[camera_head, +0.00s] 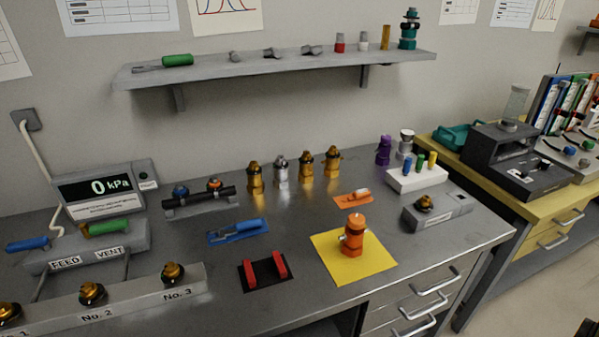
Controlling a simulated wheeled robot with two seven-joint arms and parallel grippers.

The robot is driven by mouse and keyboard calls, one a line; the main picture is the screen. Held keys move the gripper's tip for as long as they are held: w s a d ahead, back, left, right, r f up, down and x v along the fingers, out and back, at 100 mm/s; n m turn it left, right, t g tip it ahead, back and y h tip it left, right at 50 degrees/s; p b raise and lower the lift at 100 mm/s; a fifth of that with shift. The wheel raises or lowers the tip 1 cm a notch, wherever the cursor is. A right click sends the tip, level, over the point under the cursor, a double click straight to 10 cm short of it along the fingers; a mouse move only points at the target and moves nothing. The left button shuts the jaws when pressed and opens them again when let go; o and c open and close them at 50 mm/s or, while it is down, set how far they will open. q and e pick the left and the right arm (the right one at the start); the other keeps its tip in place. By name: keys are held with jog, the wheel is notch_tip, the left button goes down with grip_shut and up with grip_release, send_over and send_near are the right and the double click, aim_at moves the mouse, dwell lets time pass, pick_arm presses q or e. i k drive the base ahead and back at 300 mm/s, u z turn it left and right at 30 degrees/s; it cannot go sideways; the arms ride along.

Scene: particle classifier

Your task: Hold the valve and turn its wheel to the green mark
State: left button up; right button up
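An orange valve (353,238) stands upright on a yellow mat (375,265) near the front right of the grey bench. It has a stepped body, with small pale parts near its top and left side. Its wheel is too small to make out clearly, and I cannot see a green mark on it. No gripper is on or beside the valve. Neither of my grippers shows clearly; only a small dark shape is cut off at the bottom right corner, and I cannot tell what it is.
Left of the mat are a black pad with red blocks (263,270) and a blue tool (238,231). A grey box with a brass fitting (436,210) stands to the right. Brass and silver fittings (281,172) stand behind. A pressure display (101,190) is at left.

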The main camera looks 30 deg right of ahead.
aim_at(356, 221)
jog(key=u, duration=2.45)
jog(key=k, duration=1.8)
jog(key=z, duration=2.1)
